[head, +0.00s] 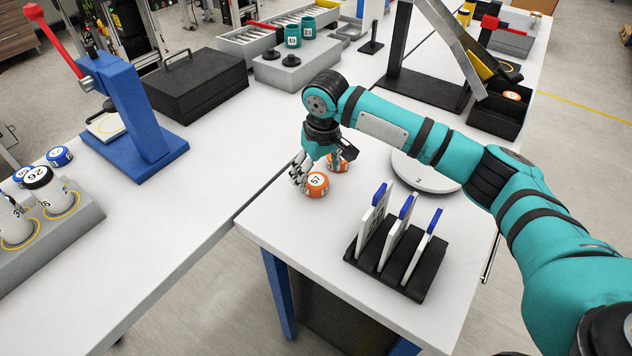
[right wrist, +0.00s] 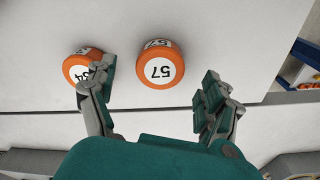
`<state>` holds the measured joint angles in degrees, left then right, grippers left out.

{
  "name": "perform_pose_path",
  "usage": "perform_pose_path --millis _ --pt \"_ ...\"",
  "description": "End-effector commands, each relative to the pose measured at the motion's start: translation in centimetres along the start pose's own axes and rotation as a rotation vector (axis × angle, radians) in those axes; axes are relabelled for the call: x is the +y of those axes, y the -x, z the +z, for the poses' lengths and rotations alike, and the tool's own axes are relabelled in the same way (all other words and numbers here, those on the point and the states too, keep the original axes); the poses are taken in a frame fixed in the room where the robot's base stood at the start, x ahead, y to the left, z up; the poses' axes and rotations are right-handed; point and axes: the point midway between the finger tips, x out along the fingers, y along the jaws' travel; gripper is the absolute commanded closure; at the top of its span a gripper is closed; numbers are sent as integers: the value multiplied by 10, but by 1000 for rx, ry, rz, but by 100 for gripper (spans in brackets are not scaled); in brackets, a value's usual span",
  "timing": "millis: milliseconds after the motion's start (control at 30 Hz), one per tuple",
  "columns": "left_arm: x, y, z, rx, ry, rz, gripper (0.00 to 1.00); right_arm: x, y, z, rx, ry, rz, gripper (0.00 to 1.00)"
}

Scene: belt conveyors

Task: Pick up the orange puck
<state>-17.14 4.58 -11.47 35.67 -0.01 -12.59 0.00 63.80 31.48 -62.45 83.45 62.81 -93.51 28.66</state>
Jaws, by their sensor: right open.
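An orange puck with a white label marked 57 (head: 316,184) sits on the white table near its left edge. It also shows in the right wrist view (right wrist: 160,70), just beyond and between the two fingertips. A second orange puck (head: 338,163) stands close behind it; in the right wrist view this puck (right wrist: 78,68) is partly covered by the left-hand finger. My right gripper (head: 315,170) is open and empty, pointing down beside the pucks. Its spread fingers show in the right wrist view (right wrist: 154,92). Whether a finger touches a puck I cannot tell. My left gripper is not in view.
A black rack (head: 398,262) with upright white plates stands in front on the same table. A round white plate (head: 428,173) lies under my right forearm. A blue press (head: 135,115), a black case (head: 196,85) and a grey holder (head: 50,238) stand on the left table.

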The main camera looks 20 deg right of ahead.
Motion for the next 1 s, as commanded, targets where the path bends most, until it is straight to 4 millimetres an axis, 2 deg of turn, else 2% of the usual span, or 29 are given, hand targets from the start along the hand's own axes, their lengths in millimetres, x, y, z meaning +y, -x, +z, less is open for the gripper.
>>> perform_pose_path --millis 33,200,467,567,933,1000 --pt "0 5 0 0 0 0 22 0 -7 0 -4 -1 0 16" --pt "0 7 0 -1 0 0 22 -1 -28 0 -2 0 0 16" --pt "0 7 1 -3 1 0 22 -1 -33 0 0 0 0 16" --pt "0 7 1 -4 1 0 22 -1 -33 0 0 0 0 26" --pt "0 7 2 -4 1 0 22 -1 -32 0 0 0 0 75" --pt "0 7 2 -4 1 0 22 -1 -32 -1 1 0 0 78"
